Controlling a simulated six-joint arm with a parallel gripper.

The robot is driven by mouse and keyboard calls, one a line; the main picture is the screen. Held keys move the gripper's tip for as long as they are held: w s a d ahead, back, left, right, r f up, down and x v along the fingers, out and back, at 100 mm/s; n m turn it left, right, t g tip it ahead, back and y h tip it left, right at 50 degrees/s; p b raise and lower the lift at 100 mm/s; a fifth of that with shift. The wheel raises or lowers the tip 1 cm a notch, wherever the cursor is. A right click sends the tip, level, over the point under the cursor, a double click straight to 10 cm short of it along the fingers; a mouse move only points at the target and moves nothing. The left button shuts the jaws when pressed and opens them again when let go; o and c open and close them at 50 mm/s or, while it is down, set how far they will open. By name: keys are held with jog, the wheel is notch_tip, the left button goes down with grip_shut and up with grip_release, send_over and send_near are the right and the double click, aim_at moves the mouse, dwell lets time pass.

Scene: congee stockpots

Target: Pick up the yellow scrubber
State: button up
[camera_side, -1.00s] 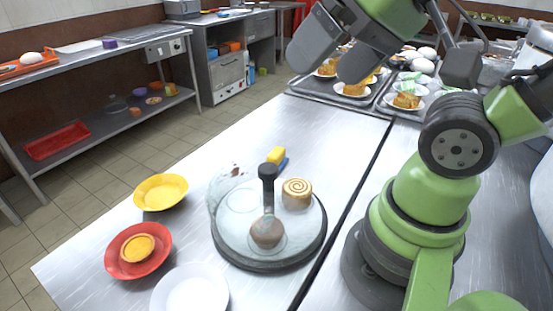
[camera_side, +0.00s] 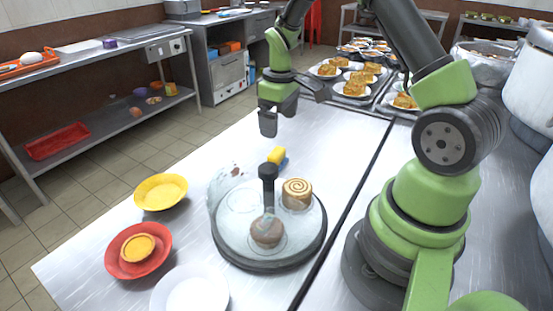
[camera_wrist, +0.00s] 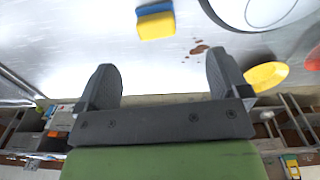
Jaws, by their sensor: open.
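The yellow scrubber (camera_side: 276,154) lies on the steel table just behind the glass-covered cake stand, with a blue side showing along it. In the wrist view the scrubber (camera_wrist: 155,24) is near the top, yellow with a blue edge, ahead of and between the lines of my fingers. My gripper (camera_side: 268,123) hangs above the table, a little behind and up from the scrubber in the side view. In the wrist view my gripper (camera_wrist: 162,80) has its two dark fingers wide apart with nothing between them.
The cake stand (camera_side: 268,264) with a clear dome and dark knob stands close to the scrubber. A yellow bowl (camera_side: 161,192), a red bowl (camera_side: 138,250) and a white plate (camera_side: 190,291) are at left. Brown spots (camera_wrist: 198,48) mark the table beside the scrubber.

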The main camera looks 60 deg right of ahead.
aim_at(280, 152)
jog(key=f, duration=0.5)
jog(key=shift+d+f, duration=0.35)
jog(key=shift+f, duration=0.05)
notch_tip(280, 152, down, 6)
jog(key=shift+w+d+r, duration=0.1)
jog(key=shift+r, duration=0.1)
jog(key=shift+c, duration=0.2)
jog(key=c, duration=1)
